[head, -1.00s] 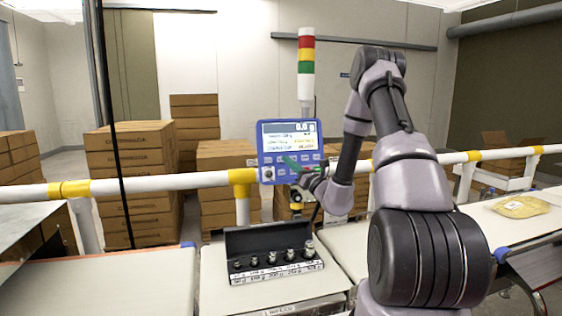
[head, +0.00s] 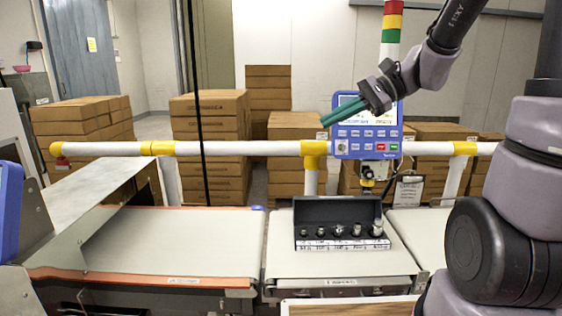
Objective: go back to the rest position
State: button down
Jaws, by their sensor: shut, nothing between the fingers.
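My gripper (head: 326,121) is at the upper middle of the head view, with its teal fingers pointing left and slightly down. The fingers are shut and hold nothing. The gripper overlaps the upper left of the blue display panel (head: 397,148) in the picture; I cannot tell the gap between them. My arm reaches in from the right and bends high above the belt line.
A black case of weights (head: 338,210) stands open on the middle belt section (head: 298,262). The left belt (head: 165,240) is bare. A white rail (head: 235,148) runs across behind the belts. Stacks of brown boxes (head: 210,125) stand beyond it.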

jog(key=s+d+r+n+t+h, duration=0.2)
jog(key=s+d+n+t+h, duration=0.1)
jog(key=s+d+h, duration=0.1)
jog(key=s+d+r+n+t+h, duration=0.2)
jog(key=s+d+h, duration=0.3)
jog(key=d, duration=0.4)
jog(key=shift+r+n+t+h, duration=0.3)
jog(key=shift+n+t+h, duration=0.15)
jog(key=shift+t, duration=0.35)
